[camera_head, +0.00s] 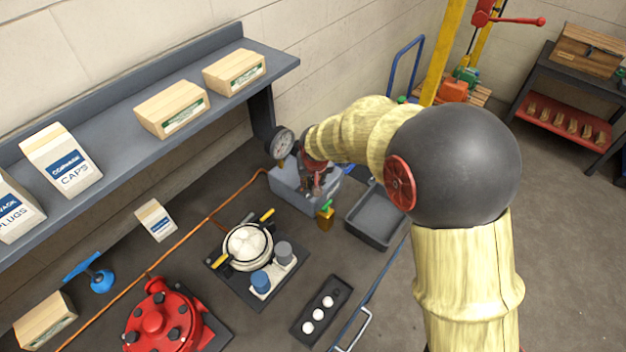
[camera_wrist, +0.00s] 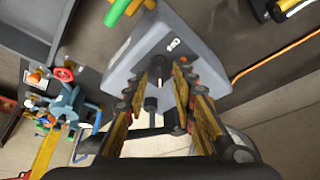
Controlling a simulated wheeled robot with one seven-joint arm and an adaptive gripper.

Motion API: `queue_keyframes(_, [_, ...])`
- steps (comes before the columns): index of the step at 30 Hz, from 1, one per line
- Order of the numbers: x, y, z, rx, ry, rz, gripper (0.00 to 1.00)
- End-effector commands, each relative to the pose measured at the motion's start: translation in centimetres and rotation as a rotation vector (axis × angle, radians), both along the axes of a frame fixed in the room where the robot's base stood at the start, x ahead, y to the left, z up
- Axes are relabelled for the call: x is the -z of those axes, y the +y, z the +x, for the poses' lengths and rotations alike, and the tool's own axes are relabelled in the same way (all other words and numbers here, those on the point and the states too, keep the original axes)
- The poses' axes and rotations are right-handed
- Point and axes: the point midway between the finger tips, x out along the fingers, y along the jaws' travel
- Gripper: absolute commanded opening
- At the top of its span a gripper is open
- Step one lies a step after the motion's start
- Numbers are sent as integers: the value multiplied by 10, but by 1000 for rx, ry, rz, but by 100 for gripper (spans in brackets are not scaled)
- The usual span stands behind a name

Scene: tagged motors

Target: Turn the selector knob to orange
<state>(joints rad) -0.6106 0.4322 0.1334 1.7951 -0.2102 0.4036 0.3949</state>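My gripper (camera_wrist: 168,72) reaches down to a grey box (camera_wrist: 207,50) in the wrist view. Its two fingers stand apart, with a gap between their tips. A dark rod-like part shows between the fingers; I cannot tell whether it is part of the gripper or of the box. In the head view my gripper (camera_head: 318,182) is over the grey box (camera_head: 290,188), beside a round dial gauge (camera_head: 280,142). A green and orange-yellow part (camera_head: 326,213) stands at the box's front right corner.
An empty grey tray (camera_head: 374,218) is right of the box. A round white-topped unit (camera_head: 247,246) on a dark plate and a red motor (camera_head: 160,320) stand to the left. An orange cable (camera_head: 185,240) crosses the bench. A shelf (camera_head: 120,95) with cartons runs along the wall.

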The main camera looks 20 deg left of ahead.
Motion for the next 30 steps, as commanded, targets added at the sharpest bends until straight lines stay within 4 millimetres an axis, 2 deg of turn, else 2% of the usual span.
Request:
queue_keyframes(3, [7, 1, 3, 0, 1, 0, 26])
queue_keyframes(12, [9, 1, 3, 0, 1, 0, 26])
queue_keyframes(26, [8, 1, 3, 0, 1, 0, 0])
queue_keyframes(30, [8, 1, 3, 0, 1, 0, 0])
